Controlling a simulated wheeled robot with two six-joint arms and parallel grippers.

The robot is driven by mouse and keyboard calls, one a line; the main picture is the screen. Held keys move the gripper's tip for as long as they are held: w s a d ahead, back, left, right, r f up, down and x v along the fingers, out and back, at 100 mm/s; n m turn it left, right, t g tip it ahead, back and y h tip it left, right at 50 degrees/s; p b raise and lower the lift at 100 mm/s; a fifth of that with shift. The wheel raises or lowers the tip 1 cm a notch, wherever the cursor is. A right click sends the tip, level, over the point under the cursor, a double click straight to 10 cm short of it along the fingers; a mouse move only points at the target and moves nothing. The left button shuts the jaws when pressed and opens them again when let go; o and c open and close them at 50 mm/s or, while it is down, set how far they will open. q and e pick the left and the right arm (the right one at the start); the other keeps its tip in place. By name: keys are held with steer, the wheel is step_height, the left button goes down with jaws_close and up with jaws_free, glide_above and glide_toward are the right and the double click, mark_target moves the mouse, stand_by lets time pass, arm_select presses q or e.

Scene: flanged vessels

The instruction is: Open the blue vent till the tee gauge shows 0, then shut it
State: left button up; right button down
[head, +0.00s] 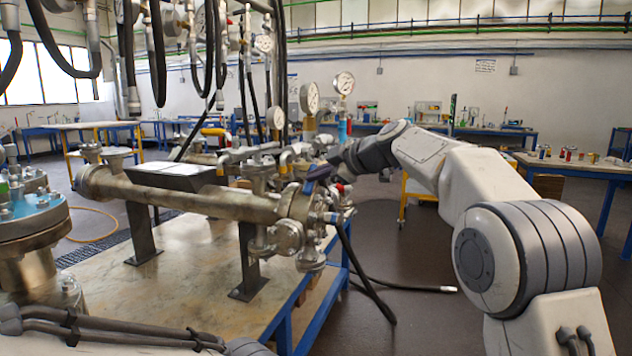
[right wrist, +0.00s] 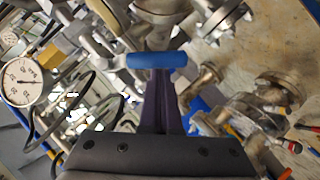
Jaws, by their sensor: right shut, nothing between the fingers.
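The blue vent handle (right wrist: 157,61) is a short bar crosswise at the tips of my right gripper (right wrist: 160,78) in the right wrist view. The purple fingers are together with nothing between them. I cannot tell whether they touch the bar. In the head view my right gripper (head: 318,173) is at the right end of the horizontal flanged vessel (head: 195,197), among valves and fittings. A round white gauge (right wrist: 20,82) shows at the left of the right wrist view. I cannot tell whether it is the tee gauge, and its reading is unclear. My left gripper is out of view.
More gauges (head: 310,97) (head: 344,82) stand above the vessel's right end. The vessel is on a blue-framed bench (head: 190,290). Black hoses hang above and one lies on the floor at right. A blue-topped flanged vessel (head: 35,220) stands at the left.

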steer(key=w+f+n+t+b, duration=0.2)
steer(key=b, duration=0.5)
steer(key=w+d+f+n+t+b, duration=0.1)
steer(key=f+n+b, duration=0.1)
steer(key=b, duration=0.6)
steer(key=shift+w+d+f+t, duration=0.1)
steer(key=shift+w+d+t, duration=0.05)
steer(key=shift+w+t, duration=0.25)
